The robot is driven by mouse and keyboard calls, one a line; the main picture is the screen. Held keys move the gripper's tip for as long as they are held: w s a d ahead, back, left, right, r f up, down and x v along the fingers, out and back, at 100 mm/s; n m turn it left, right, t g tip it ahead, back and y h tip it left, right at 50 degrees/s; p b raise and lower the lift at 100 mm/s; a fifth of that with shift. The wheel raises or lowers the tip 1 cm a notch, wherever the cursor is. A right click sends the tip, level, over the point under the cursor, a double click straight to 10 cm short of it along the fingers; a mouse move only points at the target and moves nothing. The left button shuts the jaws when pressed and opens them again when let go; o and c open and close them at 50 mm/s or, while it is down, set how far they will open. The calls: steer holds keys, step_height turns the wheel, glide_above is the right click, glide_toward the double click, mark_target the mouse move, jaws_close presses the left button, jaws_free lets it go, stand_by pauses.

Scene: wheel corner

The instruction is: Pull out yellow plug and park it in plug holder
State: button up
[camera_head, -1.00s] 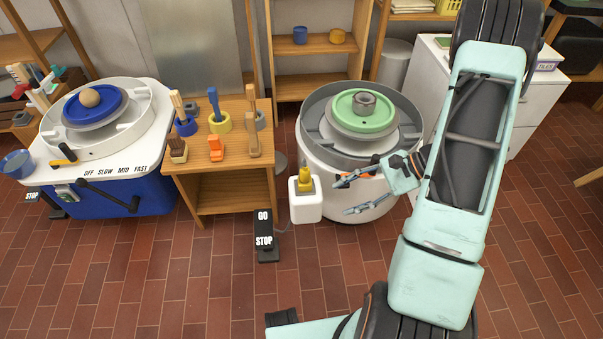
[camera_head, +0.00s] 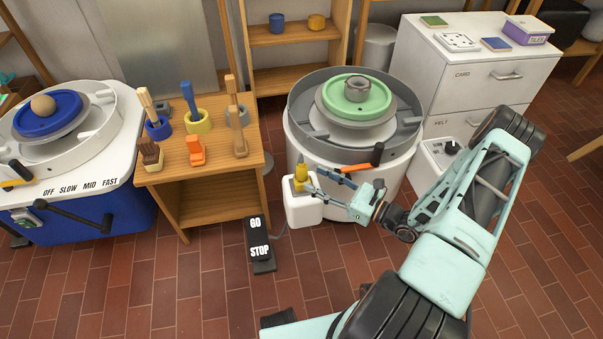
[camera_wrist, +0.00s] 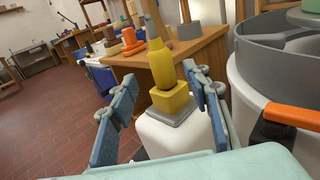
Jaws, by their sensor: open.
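The yellow plug (camera_head: 300,172) stands upright in a grey socket plate on top of a white box (camera_head: 304,210), at the front left of the right-hand wheel. In the wrist view the yellow plug (camera_wrist: 172,85) has a square base and a narrower upper part. My gripper (camera_head: 311,179) is open at the plug, with one finger on each side. In the wrist view my gripper (camera_wrist: 160,77) shows a clear gap between the left finger and the plug; the right finger is close to it, contact unclear. I cannot tell which thing is the plug holder.
The wheel with a green disc (camera_head: 358,97) stands just behind, its orange-handled lever (camera_head: 377,154) near my gripper. A wooden table (camera_head: 225,171) with tools is left. A GO/STOP pedal (camera_head: 260,245) lies on the floor. A white control box (camera_head: 440,160) stands right.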

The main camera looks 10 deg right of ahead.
mark_target(304, 164)
steer(key=shift+b+x, duration=0.85)
steer(key=shift+x, duration=2.25)
steer(key=shift+w+d+f, duration=0.1)
steer(key=shift+d+f, duration=0.05)
steer(key=shift+c, duration=0.6)
jaws_close()
steer(key=shift+r, duration=0.35)
steer(key=r, duration=0.1)
steer(key=r+p, duration=0.1)
steer(key=r, duration=0.1)
steer(key=shift+s+d+r+p, duration=0.1)
steer(key=shift+s+r+p, duration=0.2)
steer(key=shift+p, duration=0.1)
steer(key=s+d+r+p, duration=0.4)
steer(key=s+r, duration=0.4)
steer(key=s, duration=0.4)
steer(key=shift+s+r, duration=0.35)
steer(key=shift+s, duration=0.05)
